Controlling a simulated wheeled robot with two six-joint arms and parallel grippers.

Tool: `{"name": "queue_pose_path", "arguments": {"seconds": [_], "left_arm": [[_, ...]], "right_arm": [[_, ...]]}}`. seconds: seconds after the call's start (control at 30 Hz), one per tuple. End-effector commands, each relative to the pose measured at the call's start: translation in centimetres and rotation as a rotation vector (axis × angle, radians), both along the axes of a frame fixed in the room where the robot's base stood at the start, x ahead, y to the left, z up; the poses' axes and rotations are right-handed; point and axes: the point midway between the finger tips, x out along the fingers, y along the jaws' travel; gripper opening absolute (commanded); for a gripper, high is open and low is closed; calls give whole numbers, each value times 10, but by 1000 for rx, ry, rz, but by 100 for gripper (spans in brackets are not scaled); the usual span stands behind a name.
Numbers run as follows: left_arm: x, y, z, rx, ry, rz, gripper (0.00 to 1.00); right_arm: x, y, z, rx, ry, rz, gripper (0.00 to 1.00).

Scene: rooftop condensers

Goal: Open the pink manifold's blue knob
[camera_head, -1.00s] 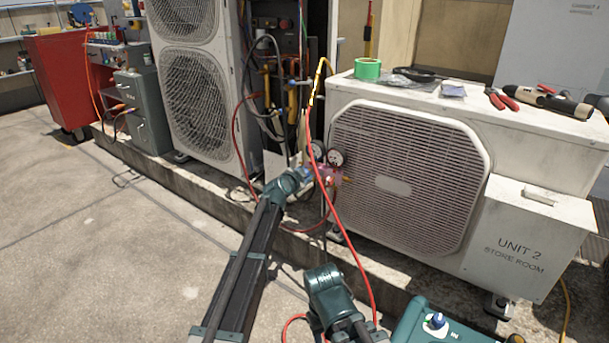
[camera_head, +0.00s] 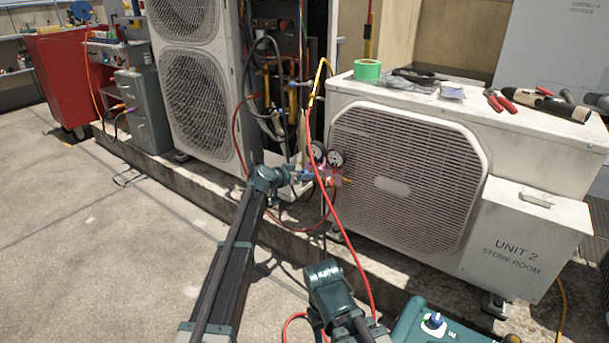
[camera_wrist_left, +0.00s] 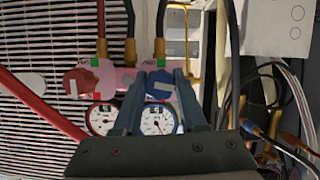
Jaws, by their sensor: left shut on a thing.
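The pink manifold (camera_head: 332,176) hangs at the left edge of the low white condenser, with two round gauges above its body in the head view. In the left wrist view the pink manifold (camera_wrist_left: 115,78) shows its red knob (camera_wrist_left: 80,83) on the left and its blue knob (camera_wrist_left: 160,86) on the right. The blue knob has a pale stripe, slightly tilted. My left gripper (camera_wrist_left: 161,74) is shut on the blue knob, one finger on each side. In the head view my left gripper (camera_head: 306,175) reaches the manifold from the left.
The low condenser (camera_head: 400,185) stands right of the manifold, with green tape (camera_head: 367,69) and tools on top. A tall condenser (camera_head: 195,95) stands left behind. A red hose (camera_head: 335,220) hangs before the manifold. A teal box (camera_head: 425,325) lies low right. Open floor (camera_head: 100,240) is left.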

Motion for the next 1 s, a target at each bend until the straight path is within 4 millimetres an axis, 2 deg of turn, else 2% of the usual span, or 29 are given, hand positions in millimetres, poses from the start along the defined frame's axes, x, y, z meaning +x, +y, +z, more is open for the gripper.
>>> {"name": "queue_pose_path", "arguments": {"seconds": [0.47,1.0], "left_arm": [[0,1,-4,-363,269,-3,0],[-1,1,-5,-775,570,-5,0]], "right_arm": [[0,0,-15,0,-1,0,50],[0,0,-47,0,-1,0,50]]}}
